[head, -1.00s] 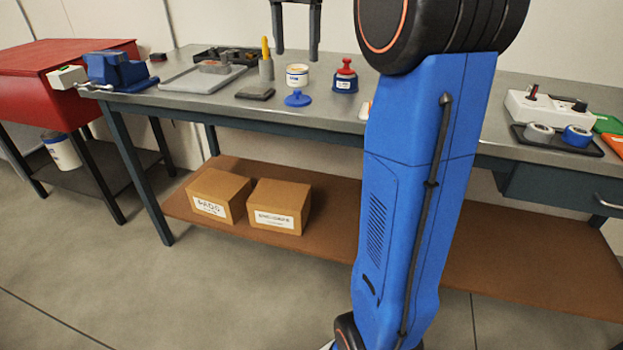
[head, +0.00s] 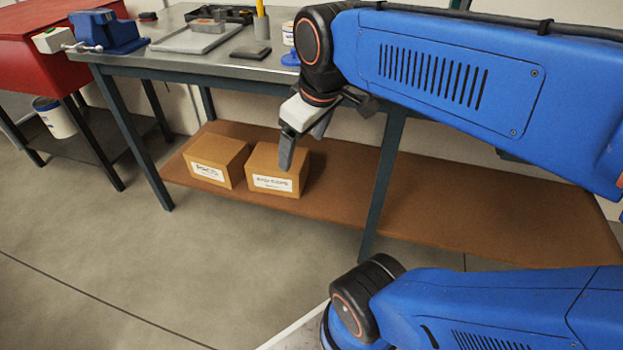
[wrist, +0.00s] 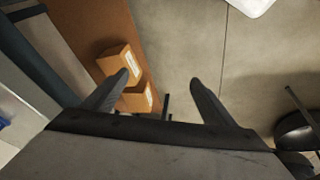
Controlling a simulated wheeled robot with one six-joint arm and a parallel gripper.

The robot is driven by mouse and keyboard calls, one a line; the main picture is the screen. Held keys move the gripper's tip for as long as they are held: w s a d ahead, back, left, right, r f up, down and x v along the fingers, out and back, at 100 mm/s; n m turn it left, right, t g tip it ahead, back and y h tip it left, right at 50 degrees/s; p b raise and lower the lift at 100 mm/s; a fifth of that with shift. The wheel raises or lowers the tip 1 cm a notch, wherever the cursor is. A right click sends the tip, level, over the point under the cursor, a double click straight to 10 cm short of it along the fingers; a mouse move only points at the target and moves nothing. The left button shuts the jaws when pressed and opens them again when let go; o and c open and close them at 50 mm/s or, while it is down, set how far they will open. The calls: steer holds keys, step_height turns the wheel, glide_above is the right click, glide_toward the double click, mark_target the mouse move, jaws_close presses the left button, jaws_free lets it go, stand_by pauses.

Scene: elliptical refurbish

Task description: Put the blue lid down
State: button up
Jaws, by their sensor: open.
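The blue lid (head: 290,58) lies on the workbench top (head: 235,70) near its front edge, partly hidden behind my arm in the head view. A white container (head: 288,33) with a blue label stands just behind it, also partly covered. My gripper (head: 301,145) points down in front of the bench, below the bench top and right of the lid. In the wrist view, my gripper (wrist: 160,82) is open, with nothing between its fingers. A small blue patch at that view's left edge is too cut off to name.
Two cardboard boxes (head: 216,160) (head: 277,168) sit on the brown lower shelf (head: 345,190) behind my gripper. A blue vise (head: 105,32) is farther left. The floor in front is clear.

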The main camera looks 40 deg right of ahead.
steer(key=s+a+f+m, duration=0.1)
steer(key=s+f+m, duration=0.2)
steer(key=f, duration=0.3)
steer(key=shift+s+f+m+t, duration=0.3)
steer(key=shift+s+t, duration=0.1)
steer(key=shift+s, duration=0.35)
